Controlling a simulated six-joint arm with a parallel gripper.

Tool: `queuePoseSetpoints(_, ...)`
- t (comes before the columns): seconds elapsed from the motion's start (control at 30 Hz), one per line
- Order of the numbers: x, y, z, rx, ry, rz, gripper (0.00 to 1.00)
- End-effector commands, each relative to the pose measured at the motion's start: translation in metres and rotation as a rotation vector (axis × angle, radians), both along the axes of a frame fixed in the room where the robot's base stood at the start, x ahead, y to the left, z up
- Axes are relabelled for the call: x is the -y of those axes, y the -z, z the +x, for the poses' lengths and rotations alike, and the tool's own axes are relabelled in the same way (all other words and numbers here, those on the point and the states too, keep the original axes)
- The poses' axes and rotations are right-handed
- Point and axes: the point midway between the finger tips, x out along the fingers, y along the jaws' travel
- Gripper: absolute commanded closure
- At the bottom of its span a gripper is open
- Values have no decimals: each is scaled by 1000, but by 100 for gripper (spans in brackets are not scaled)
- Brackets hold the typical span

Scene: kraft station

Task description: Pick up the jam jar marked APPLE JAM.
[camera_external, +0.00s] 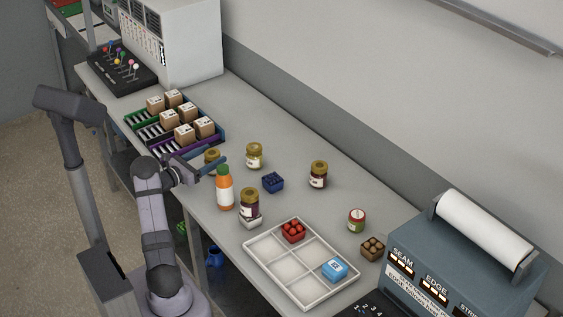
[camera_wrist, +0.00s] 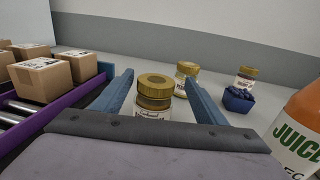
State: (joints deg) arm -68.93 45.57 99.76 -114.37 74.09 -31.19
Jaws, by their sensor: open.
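My gripper (camera_external: 204,163) is open near the front-left of the bench, its blue fingers also showing in the wrist view (camera_wrist: 158,80). A gold-lidded jar (camera_wrist: 153,98) with a pale label stands between and beyond the fingers; I cannot read its label clearly. It shows partly hidden behind my gripper in the external view (camera_external: 212,156). Other gold-lidded jars are a pale one (camera_external: 254,156), a dark one (camera_external: 318,176) and a dark one (camera_external: 249,205) on a small pale block. None of their labels can be read as APPLE JAM.
An orange juice bottle (camera_external: 224,190) stands close right of my gripper. A blue punnet (camera_external: 273,183) sits behind it. Rollers with boxes (camera_external: 184,137) lie left. A divided white tray (camera_external: 291,294) holds red and blue items. A small red-lidded jar (camera_external: 357,220) stands right.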

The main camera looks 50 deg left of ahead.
Motion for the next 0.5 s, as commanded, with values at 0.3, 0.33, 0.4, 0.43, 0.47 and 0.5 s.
queuePoseSetpoints(0.3,-7,-4,23,0,2,0,34)
queuePoseSetpoints(0.33,-8,-4,27,-1,3,0,34)
queuePoseSetpoints(0.4,-10,-3,35,-1,1,-1,34)
queuePoseSetpoints(0.43,-10,-3,38,0,1,0,34)
queuePoseSetpoints(0.47,-11,-3,42,0,2,0,34)
queuePoseSetpoints(0.5,-11,-3,45,0,2,0,34)
